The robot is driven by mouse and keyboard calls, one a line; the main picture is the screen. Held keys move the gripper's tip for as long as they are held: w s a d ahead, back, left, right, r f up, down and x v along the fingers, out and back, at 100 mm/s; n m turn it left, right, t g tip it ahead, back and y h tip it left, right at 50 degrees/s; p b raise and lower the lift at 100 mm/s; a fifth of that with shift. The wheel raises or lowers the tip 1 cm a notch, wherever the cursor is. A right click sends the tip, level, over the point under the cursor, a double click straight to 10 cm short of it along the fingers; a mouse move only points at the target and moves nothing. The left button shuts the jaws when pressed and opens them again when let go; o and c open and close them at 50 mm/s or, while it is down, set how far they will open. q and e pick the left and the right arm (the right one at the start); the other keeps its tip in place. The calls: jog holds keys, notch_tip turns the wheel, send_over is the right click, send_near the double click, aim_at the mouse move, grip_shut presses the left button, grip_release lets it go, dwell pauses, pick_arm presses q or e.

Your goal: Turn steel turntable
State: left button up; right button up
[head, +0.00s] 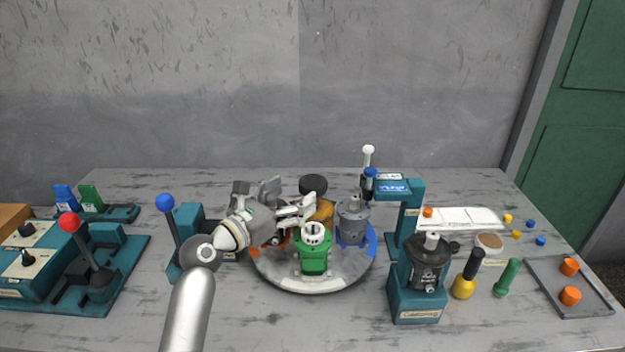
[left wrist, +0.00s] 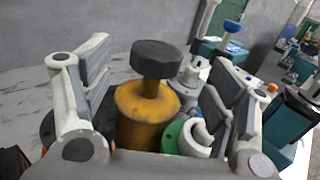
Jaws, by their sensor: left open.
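The round steel turntable (head: 316,277) lies in the middle of the table and carries several motor parts. On it stand a green part (head: 314,258) at the front, a grey motor part (head: 352,222) on a blue patch at the right, and an orange cylinder (head: 322,211) with a dark knob (head: 313,184) at the back. My left gripper (head: 293,208) is over the left part of the turntable, its fingers pointing at the orange cylinder. In the left wrist view the fingers are apart, with the orange cylinder (left wrist: 147,118) between or just beyond them; contact cannot be told. My right gripper does not show.
A blue-knobbed lever (head: 166,202) and a red-knobbed lever (head: 69,220) stand at the left. A teal press (head: 410,205) and a teal stand with a dark motor (head: 430,260) are at the right. A grey tray (head: 590,303) with orange pieces lies far right.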

aim_at(304, 188)
pick_arm(q)
jog(key=x, duration=0.3)
jog(key=shift+w+d+f, duration=0.15)
jog(key=shift+w, duration=0.1)
jog(key=x, duration=0.3)
jog(key=shift+w+d, duration=0.1)
jog(key=shift+w, duration=0.15)
jog(key=shift+w+d, duration=0.1)
jog(key=shift+c, duration=1.5)
jog(key=c, duration=1.1)
jog(key=shift+c, duration=0.2)
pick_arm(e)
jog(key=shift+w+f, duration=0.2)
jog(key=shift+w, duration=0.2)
